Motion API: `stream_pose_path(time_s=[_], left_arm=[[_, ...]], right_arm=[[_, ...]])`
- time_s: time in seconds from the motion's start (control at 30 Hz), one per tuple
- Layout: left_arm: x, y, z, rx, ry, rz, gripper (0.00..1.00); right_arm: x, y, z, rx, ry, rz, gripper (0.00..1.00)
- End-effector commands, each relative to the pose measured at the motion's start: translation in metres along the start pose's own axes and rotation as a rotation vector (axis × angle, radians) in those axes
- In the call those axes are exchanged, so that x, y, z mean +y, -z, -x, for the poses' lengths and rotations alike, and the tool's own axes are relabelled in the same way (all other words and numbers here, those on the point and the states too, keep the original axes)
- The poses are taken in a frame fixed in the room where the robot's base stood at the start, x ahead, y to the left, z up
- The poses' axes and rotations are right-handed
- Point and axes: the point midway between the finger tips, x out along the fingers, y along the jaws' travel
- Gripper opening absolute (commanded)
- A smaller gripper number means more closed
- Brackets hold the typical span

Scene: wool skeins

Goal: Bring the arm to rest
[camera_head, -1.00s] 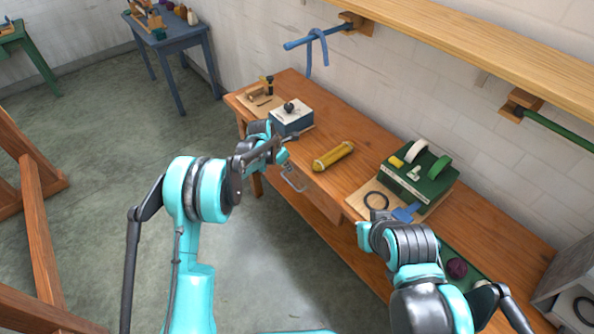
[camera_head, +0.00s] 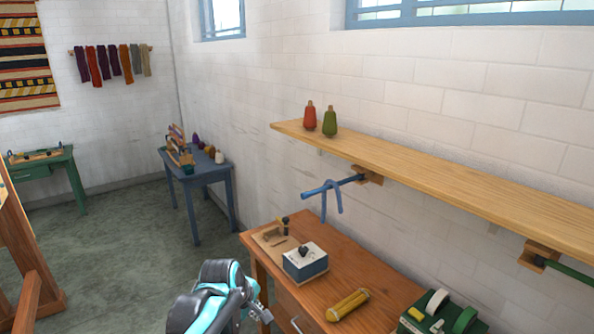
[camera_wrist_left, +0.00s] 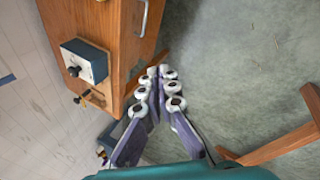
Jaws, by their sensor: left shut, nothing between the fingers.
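My left arm (camera_head: 210,302) shows at the bottom of the head view, in front of the bench's left end. Its gripper (camera_head: 262,312) is beside the bench's front edge, partly hidden by the arm. In the left wrist view the left gripper (camera_wrist_left: 160,72) is shut and empty, with its fingertips together over the grey floor next to the bench. It touches nothing that I can see. My right arm and its gripper are out of view.
The wooden bench (camera_head: 345,268) bears a white and blue box (camera_head: 305,262), a yellow cylinder (camera_head: 347,305) and a green device (camera_head: 438,318). A shelf (camera_head: 450,190) above holds red (camera_head: 310,117) and green (camera_head: 330,122) cones. Floor (camera_head: 130,270) left of the bench is open.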

Motion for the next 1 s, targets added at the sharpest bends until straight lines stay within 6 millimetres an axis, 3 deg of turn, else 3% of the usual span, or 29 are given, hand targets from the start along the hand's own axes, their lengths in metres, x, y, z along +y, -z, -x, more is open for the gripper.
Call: stream_pose_path(time_s=[0.03,0.2,0.33,0.5,0.7,1.0], left_arm=[[-0.018,-0.001,0.018,0.02,-0.008,-0.09,0.0],[-0.077,-0.007,0.062,0.096,-0.023,-0.446,0.0],[-0.125,-0.013,0.082,0.156,-0.015,-0.712,0.0],[-0.174,-0.02,0.09,0.22,0.01,-0.991,0.0],[-0.199,-0.023,0.09,0.254,0.033,-1.146,0.0],[-0.2,-0.023,0.09,0.255,0.034,-1.153,0.0]], right_arm=[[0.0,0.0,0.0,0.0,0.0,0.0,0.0],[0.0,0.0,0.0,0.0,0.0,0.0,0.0],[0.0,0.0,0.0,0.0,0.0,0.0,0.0],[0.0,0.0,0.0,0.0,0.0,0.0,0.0],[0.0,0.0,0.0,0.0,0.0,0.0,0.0],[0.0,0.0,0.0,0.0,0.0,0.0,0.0]])
